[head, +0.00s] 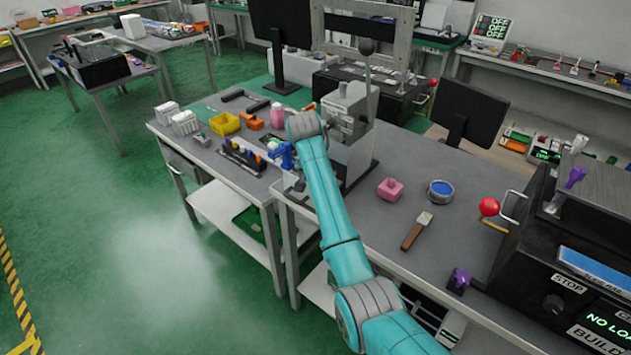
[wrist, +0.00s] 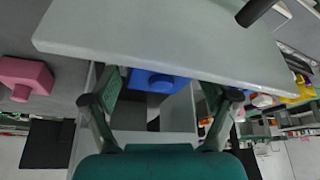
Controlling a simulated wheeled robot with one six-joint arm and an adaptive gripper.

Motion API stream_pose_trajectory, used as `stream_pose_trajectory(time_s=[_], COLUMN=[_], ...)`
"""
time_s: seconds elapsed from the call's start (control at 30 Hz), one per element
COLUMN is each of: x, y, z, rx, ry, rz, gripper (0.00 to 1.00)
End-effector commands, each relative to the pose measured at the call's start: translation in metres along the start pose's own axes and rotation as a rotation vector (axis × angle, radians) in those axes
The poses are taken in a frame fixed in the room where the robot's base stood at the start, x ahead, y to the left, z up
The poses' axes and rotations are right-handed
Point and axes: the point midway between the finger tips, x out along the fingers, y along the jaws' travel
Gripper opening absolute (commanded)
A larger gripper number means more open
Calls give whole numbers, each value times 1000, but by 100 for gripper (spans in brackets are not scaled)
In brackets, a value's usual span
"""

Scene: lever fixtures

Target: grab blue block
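In the wrist view a blue block (wrist: 160,80) with a short round knob shows between and beyond my fingers. A light grey slab (wrist: 160,45) close to the camera hides its upper part. My gripper (wrist: 160,88) is open, with one finger on each side of the block in the picture and a gap between them. I cannot tell how far the block is from the fingertips. In the head view my arm ends at the grey lever fixture (head: 352,110), and my fingers are hidden. A blue object (head: 284,155) shows left of my arm there; I cannot tell whether it is the block.
A pink block (head: 390,190) lies on the bench (head: 440,235) right of the fixture; it also shows in the wrist view (wrist: 25,76). A brush (head: 417,231) and blue tin (head: 440,191) lie nearby. A yellow bin (head: 225,124) and small items crowd the left. A monitor (head: 478,112) stands behind.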

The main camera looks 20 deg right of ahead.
Motion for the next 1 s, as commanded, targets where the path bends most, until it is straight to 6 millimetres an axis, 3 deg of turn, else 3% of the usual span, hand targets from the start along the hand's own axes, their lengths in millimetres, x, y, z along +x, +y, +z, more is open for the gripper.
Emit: stream_pose_trajectory(time_s=[0.03,0.2,0.33,0.37,0.77,0.87,1.0], x=[0,0,1,0,-7,-17,-35], y=[0,0,0,0,0,0,0], z=[0,1,1,1,-2,-7,-15], rx=[0,-1,-1,-1,-1,-1,0], ry=[0,-1,-2,-2,-2,-1,2], rz=[0,0,1,0,1,0,-1], gripper=[62,25,24,17,17,2,0])
